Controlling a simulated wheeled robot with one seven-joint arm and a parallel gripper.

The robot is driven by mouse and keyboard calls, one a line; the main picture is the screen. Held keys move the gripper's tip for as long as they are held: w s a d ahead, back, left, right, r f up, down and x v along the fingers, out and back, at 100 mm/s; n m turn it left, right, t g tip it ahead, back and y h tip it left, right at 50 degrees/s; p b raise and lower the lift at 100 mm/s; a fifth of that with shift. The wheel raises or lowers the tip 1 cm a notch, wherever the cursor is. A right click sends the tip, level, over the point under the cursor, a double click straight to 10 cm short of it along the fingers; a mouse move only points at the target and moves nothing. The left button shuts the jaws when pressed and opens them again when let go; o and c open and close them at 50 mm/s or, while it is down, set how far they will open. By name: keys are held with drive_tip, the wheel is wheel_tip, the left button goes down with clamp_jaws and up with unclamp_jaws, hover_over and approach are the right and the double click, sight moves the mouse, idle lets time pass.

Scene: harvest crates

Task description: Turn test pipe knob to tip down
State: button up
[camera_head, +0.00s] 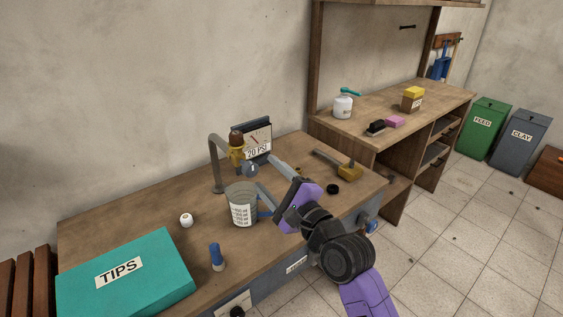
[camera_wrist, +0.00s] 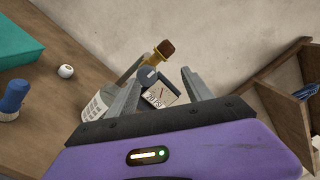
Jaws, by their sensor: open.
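The test pipe (camera_head: 216,172) is a grey bent pipe rising from the workbench. At its end is a yellow fitting (camera_head: 238,154) with a brown tip (camera_head: 236,138) pointing up. Below the fitting, a grey round part with a pale mark, apparently the knob (camera_head: 252,170), faces my gripper. My gripper (camera_head: 263,175) is open and empty, its fingers either side of the line to this knob. In the wrist view, the knob (camera_wrist: 148,74) lies nearer the left finger, with the brown tip (camera_wrist: 167,47) above it. Contact cannot be told.
A measuring cup (camera_head: 241,208) stands below the knob, close to my lower finger. A 20 PSI gauge (camera_head: 262,136) stands behind.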

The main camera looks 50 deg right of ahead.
sight(253, 171)
drive_tip(key=w+m, duration=0.1)
drive_tip(key=w, duration=0.1)
drive_tip(key=w+d+f+m, duration=0.1)
drive_tip(key=w, duration=0.2)
drive_tip(key=w+d+f+m+y+p, duration=0.1)
drive_tip(key=w, duration=0.1)
drive_tip(key=shift+w+f+m+g, duration=0.2)
drive_tip(key=shift+m+g, duration=0.2)
clamp_jaws()
